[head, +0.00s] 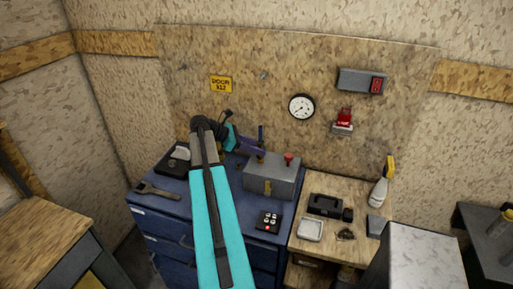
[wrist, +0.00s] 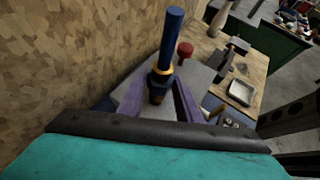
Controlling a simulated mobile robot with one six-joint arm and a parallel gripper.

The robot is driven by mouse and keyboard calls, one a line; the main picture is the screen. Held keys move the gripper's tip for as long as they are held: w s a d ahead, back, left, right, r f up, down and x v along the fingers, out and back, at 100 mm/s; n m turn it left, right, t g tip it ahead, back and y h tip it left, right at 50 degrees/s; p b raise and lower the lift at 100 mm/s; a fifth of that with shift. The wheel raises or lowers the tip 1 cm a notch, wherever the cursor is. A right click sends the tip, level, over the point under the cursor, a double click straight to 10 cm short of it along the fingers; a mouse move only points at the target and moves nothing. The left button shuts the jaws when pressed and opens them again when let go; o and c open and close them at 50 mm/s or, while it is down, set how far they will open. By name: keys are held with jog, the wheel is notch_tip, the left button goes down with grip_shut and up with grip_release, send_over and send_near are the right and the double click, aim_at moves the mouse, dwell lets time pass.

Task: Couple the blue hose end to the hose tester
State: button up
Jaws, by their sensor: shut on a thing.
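The blue hose end (wrist: 172,38) stands roughly upright in the wrist view, with a yellow collar and a dark fitting at its lower end. It also shows in the head view (head: 261,132). My gripper (wrist: 159,92) has its purple fingers shut on it at the fitting; in the head view my gripper (head: 260,152) is at the back left of the grey box. This grey box, which looks like the hose tester (head: 271,178), has a red knob on top and a brass-coloured part on its front. Whether the fitting touches the box, I cannot tell.
The box stands on a blue cabinet (head: 160,205) with a wrench (head: 158,190) and a small control box (head: 268,221). A wooden bench (head: 328,255) to the right holds a white tray (head: 310,229) and a spray bottle (head: 382,182). The board wall (head: 300,60) is close behind.

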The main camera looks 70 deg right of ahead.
jog(key=shift+f, duration=0.6)
jog(key=o, duration=1.2)
jog(key=shift+c, duration=0.2)
jog(key=shift+w, duration=0.1)
jog(key=b+v, duration=0.5)
jog(key=v, duration=0.8)
jog(key=shift+w+a+r, duration=0.15)
jog(key=shift+a+r, duration=0.05)
jog(key=shift+a, duration=0.05)
